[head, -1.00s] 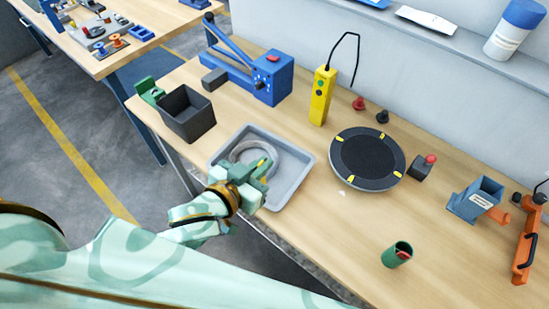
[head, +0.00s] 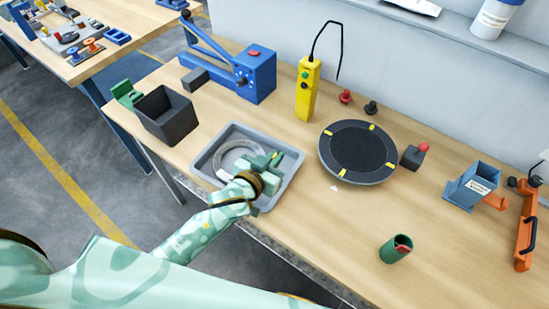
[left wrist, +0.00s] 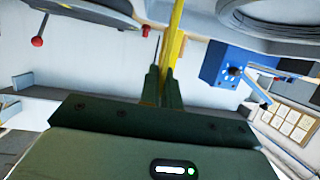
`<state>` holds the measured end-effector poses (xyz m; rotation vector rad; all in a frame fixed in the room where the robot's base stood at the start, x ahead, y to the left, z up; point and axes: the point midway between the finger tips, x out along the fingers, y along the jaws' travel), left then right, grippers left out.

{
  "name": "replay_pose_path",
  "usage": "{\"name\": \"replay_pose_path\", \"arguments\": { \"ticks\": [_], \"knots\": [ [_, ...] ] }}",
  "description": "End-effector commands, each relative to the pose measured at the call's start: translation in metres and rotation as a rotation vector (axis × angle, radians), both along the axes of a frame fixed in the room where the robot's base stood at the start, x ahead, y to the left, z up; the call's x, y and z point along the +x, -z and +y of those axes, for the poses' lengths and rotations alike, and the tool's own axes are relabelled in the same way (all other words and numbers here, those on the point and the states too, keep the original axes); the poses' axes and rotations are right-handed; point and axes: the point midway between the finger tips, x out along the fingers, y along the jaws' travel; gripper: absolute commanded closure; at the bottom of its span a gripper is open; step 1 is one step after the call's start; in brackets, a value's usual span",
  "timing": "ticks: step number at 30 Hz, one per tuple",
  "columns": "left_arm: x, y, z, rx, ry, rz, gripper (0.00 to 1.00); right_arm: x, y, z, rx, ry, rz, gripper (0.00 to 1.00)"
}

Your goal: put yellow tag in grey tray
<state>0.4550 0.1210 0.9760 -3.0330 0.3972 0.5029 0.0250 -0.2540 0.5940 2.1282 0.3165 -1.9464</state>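My left gripper (head: 274,160) is over the right part of the grey tray (head: 292,175). A small yellow piece, the yellow tag (head: 276,157), shows at its fingertips. In the left wrist view the fingers (left wrist: 160,75) are close together, with a yellow strip in line with them; I cannot tell there whether that strip is the tag or the yellow pendant behind. A pale ring-shaped coil (head: 226,160) lies in the tray, partly hidden by the gripper. Height above the tray is hard to judge. My right gripper is out of view.
A dark bin (head: 168,118) stands left of the tray, and a black turntable (head: 357,150) with yellow marks stands right. Behind are a blue lever device (head: 255,75) and the yellow pendant (head: 307,90). A green cup (head: 396,249) stands at front right, with clear table around it.

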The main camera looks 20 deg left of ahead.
Motion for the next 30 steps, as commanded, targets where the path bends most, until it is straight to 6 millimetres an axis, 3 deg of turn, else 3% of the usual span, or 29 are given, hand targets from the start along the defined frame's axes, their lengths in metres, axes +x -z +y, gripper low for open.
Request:
{"name": "replay_pose_path", "arguments": {
  "ticks": [6, 7, 9, 19, 23, 30],
  "knots": [
    [0.0, 0.003, 0.0, 0.0, 0.0, 0.001, 1.0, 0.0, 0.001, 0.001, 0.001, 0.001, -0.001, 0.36],
    [0.0, 0.003, 0.0, 0.0, 0.0, 0.001, 0.87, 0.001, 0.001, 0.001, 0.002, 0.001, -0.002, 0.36],
    [0.0, 0.002, 0.0, 0.0, 0.0, 0.001, 0.74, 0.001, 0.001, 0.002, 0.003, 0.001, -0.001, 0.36],
    [-0.001, -0.002, 0.001, 0.001, 0.0, 0.0, 0.74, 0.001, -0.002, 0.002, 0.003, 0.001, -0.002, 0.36],
    [-0.021, -0.008, 0.005, 0.0, 0.0, 0.003, 0.74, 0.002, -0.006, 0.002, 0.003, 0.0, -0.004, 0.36],
    [-0.073, -0.026, 0.02, 0.0, 0.0, 0.004, 0.74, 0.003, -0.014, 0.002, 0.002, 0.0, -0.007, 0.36]
  ]
}}
